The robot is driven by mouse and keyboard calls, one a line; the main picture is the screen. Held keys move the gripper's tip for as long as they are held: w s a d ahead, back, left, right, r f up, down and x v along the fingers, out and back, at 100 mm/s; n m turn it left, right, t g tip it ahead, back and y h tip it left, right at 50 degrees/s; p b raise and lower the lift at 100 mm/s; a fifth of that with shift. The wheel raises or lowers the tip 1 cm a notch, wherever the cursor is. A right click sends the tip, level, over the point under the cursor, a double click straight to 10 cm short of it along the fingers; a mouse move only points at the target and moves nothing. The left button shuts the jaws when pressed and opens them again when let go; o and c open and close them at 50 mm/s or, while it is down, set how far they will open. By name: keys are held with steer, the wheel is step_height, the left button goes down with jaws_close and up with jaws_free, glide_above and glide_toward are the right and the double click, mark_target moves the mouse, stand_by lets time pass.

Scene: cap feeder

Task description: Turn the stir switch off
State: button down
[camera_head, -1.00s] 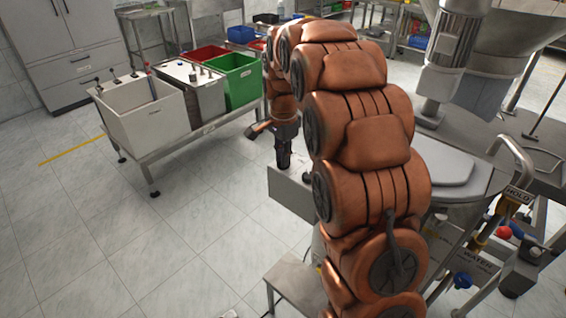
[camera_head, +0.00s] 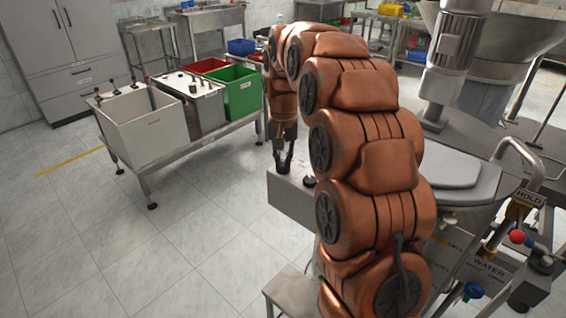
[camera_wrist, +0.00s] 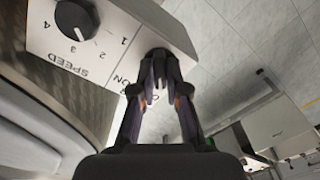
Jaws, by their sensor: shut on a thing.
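The control box (camera_head: 290,197) stands beyond my arm in the head view. In the wrist view its pale panel (camera_wrist: 112,62) carries a black SPEED knob (camera_wrist: 75,18) with numbers and the word ON, partly covered by a finger. My gripper (camera_wrist: 159,62) is at the panel's edge beside the ON marking, its fingertips closed together on the stir switch. In the head view my gripper (camera_head: 284,165) points down at the top of the box.
A white basin (camera_head: 145,122), a red bin (camera_head: 206,65) and a green bin (camera_head: 240,92) stand on a metal stand to the left. The floor at left is clear.

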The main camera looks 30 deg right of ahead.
mark_target(283, 163)
steer(key=shift+n, duration=0.5)
stand_by(0.3)
steer(key=c, duration=1.2)
jaws_free()
step_height(283, 163, up, 12)
steer(key=shift+r, duration=0.1)
